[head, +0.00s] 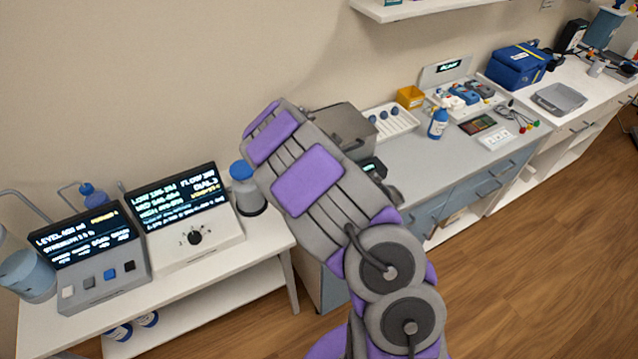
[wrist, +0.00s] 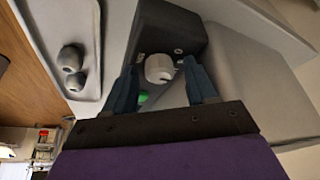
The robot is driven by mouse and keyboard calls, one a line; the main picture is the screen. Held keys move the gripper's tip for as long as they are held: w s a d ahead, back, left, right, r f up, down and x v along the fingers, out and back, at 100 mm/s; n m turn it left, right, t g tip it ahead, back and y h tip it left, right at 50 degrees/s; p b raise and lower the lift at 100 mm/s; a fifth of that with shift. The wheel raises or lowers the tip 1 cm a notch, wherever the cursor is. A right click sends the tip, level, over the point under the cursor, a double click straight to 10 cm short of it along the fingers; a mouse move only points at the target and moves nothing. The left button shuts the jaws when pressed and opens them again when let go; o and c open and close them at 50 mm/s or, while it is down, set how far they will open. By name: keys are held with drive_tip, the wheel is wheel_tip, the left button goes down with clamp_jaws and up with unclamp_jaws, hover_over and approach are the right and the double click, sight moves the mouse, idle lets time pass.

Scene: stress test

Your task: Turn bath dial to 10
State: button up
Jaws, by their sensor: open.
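In the wrist view a white round dial (wrist: 158,68) sits on the face of a dark box (wrist: 172,30), likely the bath. My gripper (wrist: 160,74) is open, with its two dark blue fingers on either side of the dial. I cannot tell whether the fingers touch it. A small green spot (wrist: 143,97) shows below the dial. In the head view my arm covers much of a grey box (head: 342,128) on the bench, and the dial and my fingers are hidden there. The dial's setting is not readable.
A white rack (head: 397,137) with dark round items stands right of the grey box. A blue-capped jar (head: 247,205) and a screen panel with a black knob (head: 195,237) stand left on a white table. A blue-and-white bottle (head: 438,124) is farther right. Wooden floor is clear in front.

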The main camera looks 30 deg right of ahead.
drive_tip(key=p+v, duration=0.2)
drive_tip(key=v, duration=1.5)
drive_tip(key=shift+a, duration=0.25)
